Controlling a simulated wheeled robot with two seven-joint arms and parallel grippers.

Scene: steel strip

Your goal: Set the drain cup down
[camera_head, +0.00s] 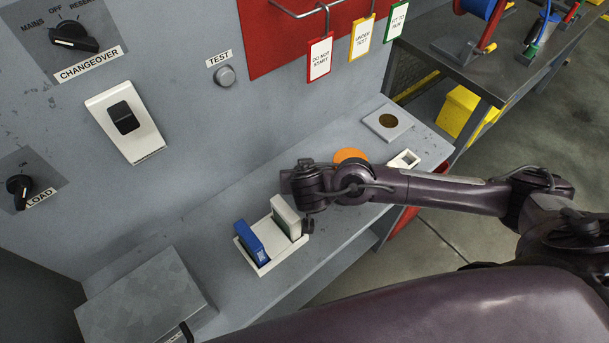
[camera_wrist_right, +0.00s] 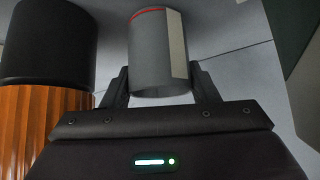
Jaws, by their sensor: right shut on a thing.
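The drain cup (camera_wrist_right: 160,62) is a grey cylinder with a red line near its rim and a pale strip down its side, in the right wrist view. My right gripper (camera_wrist_right: 159,84) is shut on it, one finger on each side. In the head view my right arm reaches in from the right over the shelf, its wrist (camera_head: 312,185) above the far side of a white tray. The cup cannot be made out there, and its gap to the shelf cannot be judged. My left gripper is not in view.
The white tray (camera_head: 262,268) holds a blue box (camera_head: 249,241) and a whitish box (camera_head: 286,217). An orange item (camera_head: 349,155) is partly behind my arm. A grey plate with a round recess (camera_head: 388,122) and a small white holder (camera_head: 404,160) lie farther right. A metal box (camera_head: 145,300) stands front left.

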